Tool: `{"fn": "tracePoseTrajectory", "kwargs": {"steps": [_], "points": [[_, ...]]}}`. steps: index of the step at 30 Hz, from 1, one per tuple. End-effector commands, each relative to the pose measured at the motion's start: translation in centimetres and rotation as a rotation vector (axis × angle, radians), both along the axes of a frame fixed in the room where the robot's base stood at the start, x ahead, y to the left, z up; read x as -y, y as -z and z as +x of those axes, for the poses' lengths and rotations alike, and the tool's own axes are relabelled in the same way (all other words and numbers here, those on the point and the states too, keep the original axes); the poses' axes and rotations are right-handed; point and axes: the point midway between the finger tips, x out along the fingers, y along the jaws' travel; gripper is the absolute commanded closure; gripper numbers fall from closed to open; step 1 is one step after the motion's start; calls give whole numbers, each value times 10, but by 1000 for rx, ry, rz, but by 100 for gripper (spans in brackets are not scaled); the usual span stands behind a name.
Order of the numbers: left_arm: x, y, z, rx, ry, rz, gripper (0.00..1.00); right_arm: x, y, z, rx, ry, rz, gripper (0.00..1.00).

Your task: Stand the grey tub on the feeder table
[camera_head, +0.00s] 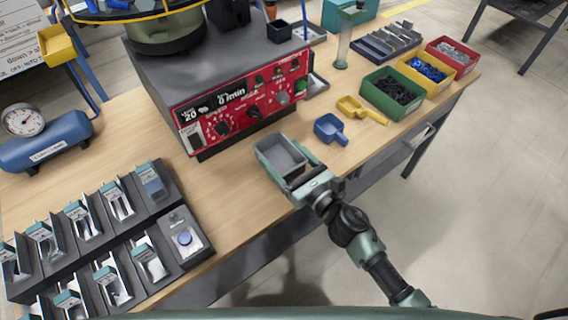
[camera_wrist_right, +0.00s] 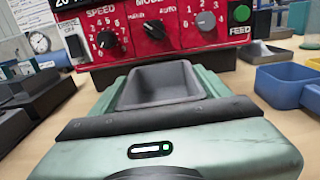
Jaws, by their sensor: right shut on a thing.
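The grey tub (camera_head: 280,153) is an open, empty-looking rectangular tub near the front edge of the wooden feeder table (camera_head: 235,207). My right gripper (camera_head: 290,168) reaches in from the front and is shut on the tub. In the right wrist view the tub (camera_wrist_right: 160,88) sits upright between the green fingers, with its hollow facing up. I cannot tell whether its base touches the table or hangs slightly above it. My left gripper is not in view.
The red feeder control box (camera_head: 240,105) stands just behind the tub. A blue scoop (camera_head: 330,130) and a yellow scoop (camera_head: 360,110) lie to the right, before green, yellow and red bins. A button box (camera_head: 183,238) and dark racks stand at left. Bare wood lies left of the tub.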

Motion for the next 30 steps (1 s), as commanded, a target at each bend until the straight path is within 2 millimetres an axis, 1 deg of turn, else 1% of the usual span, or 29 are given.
{"fn": "tracePoseTrajectory", "kwargs": {"steps": [1,3,11,16,17,18,19,27,30], "points": [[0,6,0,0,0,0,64,-1,10,0,-2,1,2,70],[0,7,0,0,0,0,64,0,15,0,0,0,3,70],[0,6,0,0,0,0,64,0,16,0,2,-1,0,70],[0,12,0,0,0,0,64,0,20,0,3,-1,1,70],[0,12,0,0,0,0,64,0,20,0,1,-1,0,20],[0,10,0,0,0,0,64,0,19,0,1,0,0,9],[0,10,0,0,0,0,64,0,19,0,1,0,0,1],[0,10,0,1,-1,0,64,0,19,0,1,0,0,1],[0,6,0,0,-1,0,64,0,16,0,1,0,0,1]]}}
